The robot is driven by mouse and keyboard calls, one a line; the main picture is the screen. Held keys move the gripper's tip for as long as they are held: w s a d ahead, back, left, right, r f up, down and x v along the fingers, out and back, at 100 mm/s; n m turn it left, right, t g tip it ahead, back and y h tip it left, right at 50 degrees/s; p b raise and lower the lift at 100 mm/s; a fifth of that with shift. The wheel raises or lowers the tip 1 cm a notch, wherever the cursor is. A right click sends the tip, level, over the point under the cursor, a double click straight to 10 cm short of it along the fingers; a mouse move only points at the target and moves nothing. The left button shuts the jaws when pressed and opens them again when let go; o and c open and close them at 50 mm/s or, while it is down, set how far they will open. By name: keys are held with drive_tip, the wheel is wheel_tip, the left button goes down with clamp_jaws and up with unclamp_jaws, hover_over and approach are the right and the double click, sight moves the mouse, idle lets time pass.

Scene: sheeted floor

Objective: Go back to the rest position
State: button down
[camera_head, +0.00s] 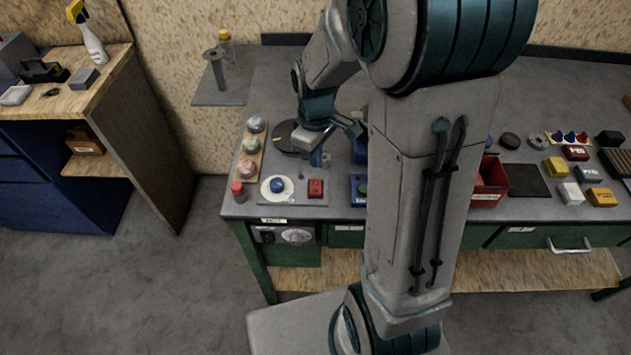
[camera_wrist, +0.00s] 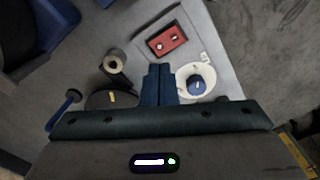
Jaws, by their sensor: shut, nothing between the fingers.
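My gripper (camera_head: 317,160) hangs over the left part of the grey bench (camera_head: 272,88), with its fingers pointing down. In the wrist view my gripper's fingers (camera_wrist: 159,72) are pressed together with nothing between them. My arm hides the middle of the bench.
A board (camera_head: 245,166) with several round knobs stands left of my gripper, and a black disc (camera_head: 284,137) lies behind it. A red bin (camera_head: 492,178) and several small coloured boxes stand at right. A wooden-topped cabinet (camera_head: 112,75) is far left. Floor (camera_head: 120,265) is clear at front left.

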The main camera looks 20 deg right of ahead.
idle(0.4)
drive_tip(key=s+r+m+t, duration=0.3)
drive_tip(key=s+r+m, duration=0.5)
drive_tip(key=s+r, duration=0.3)
drive_tip(key=s, duration=0.3)
drive_tip(key=shift+s+r, duration=0.25)
drive_tip(key=shift+r, duration=0.1)
drive_tip(key=shift+a, duration=0.1)
idle(1.1)
